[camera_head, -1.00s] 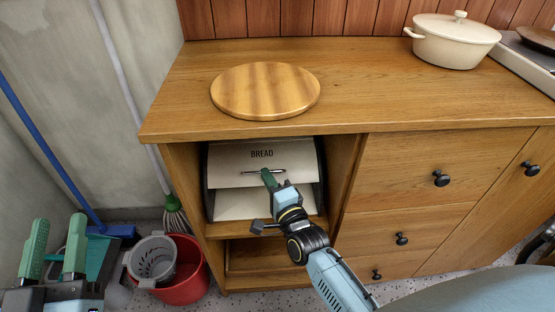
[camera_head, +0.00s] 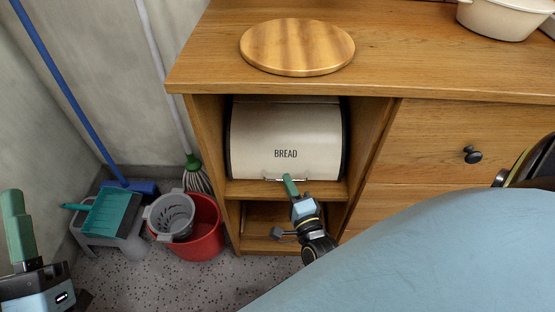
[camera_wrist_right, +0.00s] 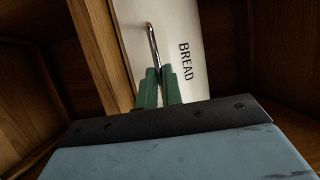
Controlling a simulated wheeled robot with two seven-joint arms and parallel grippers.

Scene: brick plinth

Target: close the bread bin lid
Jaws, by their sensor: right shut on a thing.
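The bread bin (camera_head: 286,128) sits on the upper shelf of the wooden cabinet. Its cream lid, lettered BREAD, is down and covers the front, with the handle (camera_head: 268,178) low near the shelf. My right gripper (camera_head: 289,183) is shut on the handle. In the right wrist view the lid (camera_wrist_right: 190,80) shows behind the green fingers (camera_wrist_right: 161,84), which close around the thin metal handle (camera_wrist_right: 153,45). Whether a small gap is left under the lid I cannot tell. My left gripper (camera_head: 16,230) is at the lower left, away from the bin; its finger opening is unclear.
A round wooden board (camera_head: 297,47) lies on the cabinet top (camera_head: 205,60), and a cream pot (camera_head: 503,18) stands at the right. A red bucket (camera_head: 203,240) with a grey basket, a dustpan (camera_head: 104,216) and a mop stand left of the cabinet.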

